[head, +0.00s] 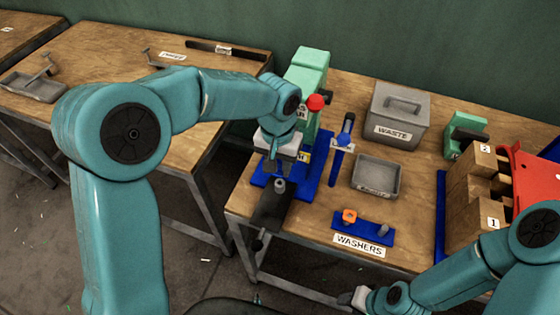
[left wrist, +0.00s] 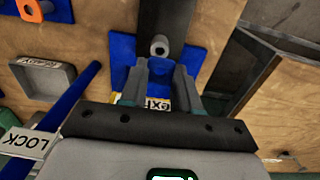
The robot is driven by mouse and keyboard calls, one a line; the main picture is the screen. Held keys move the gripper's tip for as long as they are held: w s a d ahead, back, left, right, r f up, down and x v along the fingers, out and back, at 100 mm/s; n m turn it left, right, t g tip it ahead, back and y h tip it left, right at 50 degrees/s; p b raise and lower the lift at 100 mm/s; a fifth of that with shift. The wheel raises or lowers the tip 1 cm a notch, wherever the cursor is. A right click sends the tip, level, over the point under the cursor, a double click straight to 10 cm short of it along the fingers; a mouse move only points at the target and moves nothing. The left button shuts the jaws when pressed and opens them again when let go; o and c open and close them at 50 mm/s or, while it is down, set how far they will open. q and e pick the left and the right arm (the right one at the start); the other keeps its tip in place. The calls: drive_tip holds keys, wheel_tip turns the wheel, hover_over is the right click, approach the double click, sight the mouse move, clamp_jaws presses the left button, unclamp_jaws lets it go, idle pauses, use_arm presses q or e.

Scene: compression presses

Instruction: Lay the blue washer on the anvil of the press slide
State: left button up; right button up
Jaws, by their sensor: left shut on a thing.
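My left gripper (head: 272,165) is over the blue press base, just behind the anvil. In the left wrist view my left gripper (left wrist: 163,82) has its two fingers a little apart. The anvil (head: 280,185) is a short grey round post on the dark press slide (head: 270,208), which is drawn out toward the front. In the left wrist view the anvil (left wrist: 159,46) is bare, beyond the fingertips. My right gripper (head: 355,298) is low at the front; its jaws are unclear.
The green press (head: 306,75) with a red knob stands behind my left gripper.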

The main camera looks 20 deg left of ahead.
use_arm(q)
wheel_tip(320, 180, down, 3)
drive_tip(key=b, duration=0.2)
drive_tip(key=shift+s+f+b, duration=0.1)
drive_tip(key=shift+f+b, duration=0.05)
drive_tip(key=shift+b, duration=0.2)
drive_tip(key=shift+f+b, duration=0.6)
drive_tip(key=shift+f, duration=0.1)
drive_tip(key=shift+d+f, duration=0.1)
idle(1.0)
idle(0.3)
drive_tip(key=o, duration=1.1)
drive_tip(key=shift+c, duration=0.2)
wheel_tip(320, 180, up, 16)
drive_tip(key=shift+r, duration=0.2)
